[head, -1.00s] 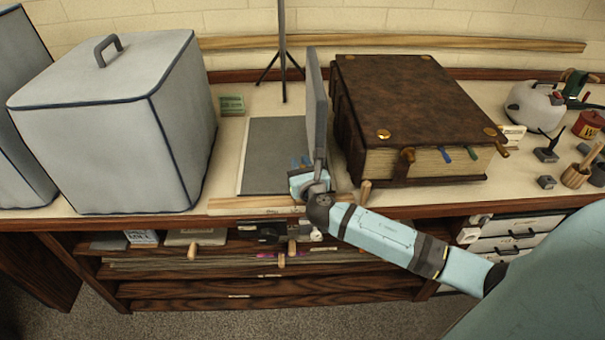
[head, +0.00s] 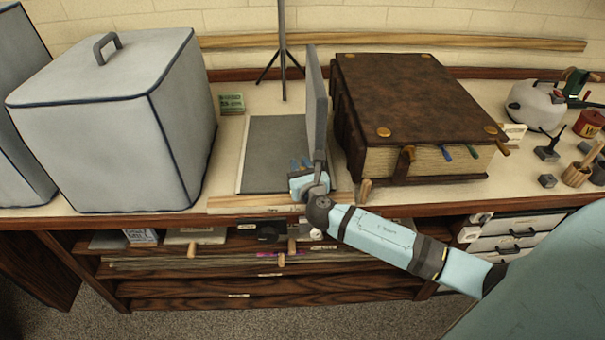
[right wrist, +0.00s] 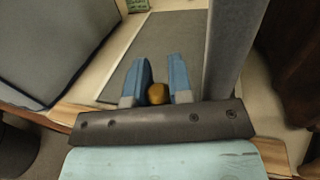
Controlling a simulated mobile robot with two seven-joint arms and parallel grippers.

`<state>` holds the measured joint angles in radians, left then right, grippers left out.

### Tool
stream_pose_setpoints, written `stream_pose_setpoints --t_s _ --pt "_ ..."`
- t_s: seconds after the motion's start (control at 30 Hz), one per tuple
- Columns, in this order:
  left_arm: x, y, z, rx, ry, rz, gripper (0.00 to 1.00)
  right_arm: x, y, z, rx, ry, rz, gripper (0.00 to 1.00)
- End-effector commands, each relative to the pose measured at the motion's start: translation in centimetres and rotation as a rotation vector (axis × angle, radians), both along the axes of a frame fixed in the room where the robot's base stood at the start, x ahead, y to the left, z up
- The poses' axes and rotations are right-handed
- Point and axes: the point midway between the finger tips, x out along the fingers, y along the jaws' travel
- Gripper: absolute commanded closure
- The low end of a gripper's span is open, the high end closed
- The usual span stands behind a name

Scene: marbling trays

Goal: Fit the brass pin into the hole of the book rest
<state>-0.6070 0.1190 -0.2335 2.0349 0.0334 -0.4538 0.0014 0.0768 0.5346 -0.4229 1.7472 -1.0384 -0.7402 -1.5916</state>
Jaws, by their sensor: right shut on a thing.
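My right gripper (head: 301,165) is at the front edge of the bench, low over a flat grey board and just left of an upright grey panel. In the right wrist view, its two blue fingers (right wrist: 160,82) are shut on the brass pin (right wrist: 157,94), whose rounded end shows between them. The grey board (head: 275,150) and the upright panel (head: 316,105) look like the book rest, but I cannot be sure. The panel also shows in the right wrist view (right wrist: 232,45). I cannot see the hole. The pin is hidden in the head view. My left gripper is out of view.
A large grey covered box (head: 110,130) stands at the left. A thick brown book (head: 410,100) lies close to the right of the panel. A thin dark stand (head: 283,50) is behind. A green box (head: 231,103) is beside the board. Small tools crowd the far right.

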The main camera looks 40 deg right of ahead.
Motion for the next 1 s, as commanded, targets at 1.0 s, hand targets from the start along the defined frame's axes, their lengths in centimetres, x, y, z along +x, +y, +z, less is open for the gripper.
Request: stream_pose_setpoints --t_s 1.0 --pt "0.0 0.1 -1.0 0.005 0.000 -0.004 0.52 0.0 0.0 -1.7 0.001 0.003 0.000 1.00"
